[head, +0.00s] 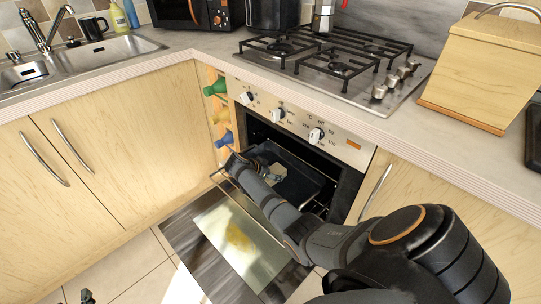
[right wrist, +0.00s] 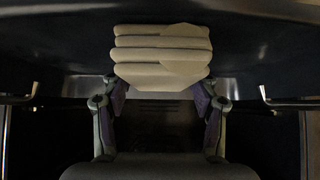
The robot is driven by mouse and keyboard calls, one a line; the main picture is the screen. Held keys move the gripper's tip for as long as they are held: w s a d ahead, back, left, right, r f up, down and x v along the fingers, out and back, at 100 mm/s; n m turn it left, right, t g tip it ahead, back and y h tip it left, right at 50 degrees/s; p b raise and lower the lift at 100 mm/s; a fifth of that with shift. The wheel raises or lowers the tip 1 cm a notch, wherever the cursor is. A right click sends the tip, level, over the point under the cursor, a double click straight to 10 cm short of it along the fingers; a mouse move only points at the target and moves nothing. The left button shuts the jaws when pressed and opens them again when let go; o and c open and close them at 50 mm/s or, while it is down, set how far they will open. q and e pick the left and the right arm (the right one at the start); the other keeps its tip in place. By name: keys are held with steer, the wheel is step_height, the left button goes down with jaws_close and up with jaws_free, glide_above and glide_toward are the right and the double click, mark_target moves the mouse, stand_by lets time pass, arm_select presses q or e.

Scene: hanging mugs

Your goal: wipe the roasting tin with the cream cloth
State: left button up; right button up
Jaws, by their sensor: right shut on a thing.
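The dark roasting tin (head: 300,184) sits inside the open oven, and its dark wall (right wrist: 60,52) spans the top of the right wrist view. My right gripper (head: 274,172) reaches into the tin from the front. In the right wrist view its fingers (right wrist: 160,95) are shut on the folded cream cloth (right wrist: 160,42), which is held against or close to the tin; contact is hard to tell in the dark. In the head view the arm and gripper mostly hide the cloth. A small dark tip of my left gripper (head: 87,296) shows at the bottom left edge; its opening is unclear.
The oven door (head: 240,240) hangs open below the tin, with a yellowish patch on its glass. An oven rack (head: 232,188) edges the opening. Knobs (head: 279,115) sit above it. Bottles (head: 215,88) stick out at the left. The hob (head: 340,65) is above.

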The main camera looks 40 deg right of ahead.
mark_target(278, 183)
steer(key=s+p, duration=0.2)
steer(key=p, duration=0.1)
steer(key=shift+s+r, duration=0.1)
steer(key=shift+s, duration=0.25)
steer(key=shift+s+d+p, duration=0.1)
steer(key=shift+s+p, duration=0.25)
steer(key=shift+p, duration=0.1)
steer(key=shift+s+f, duration=0.15)
steer(key=shift+f, duration=0.15)
steer(key=s+p, duration=0.2)
steer(key=shift+s+r+p, duration=0.15)
steer(key=shift+r+p, duration=0.15)
steer(key=shift+p, duration=0.1)
steer(key=shift+s+p, duration=0.3)
steer(key=shift+s, duration=0.1)
steer(key=shift+s+f, duration=0.15)
steer(key=shift+s, duration=0.1)
steer(key=shift+f, duration=0.1)
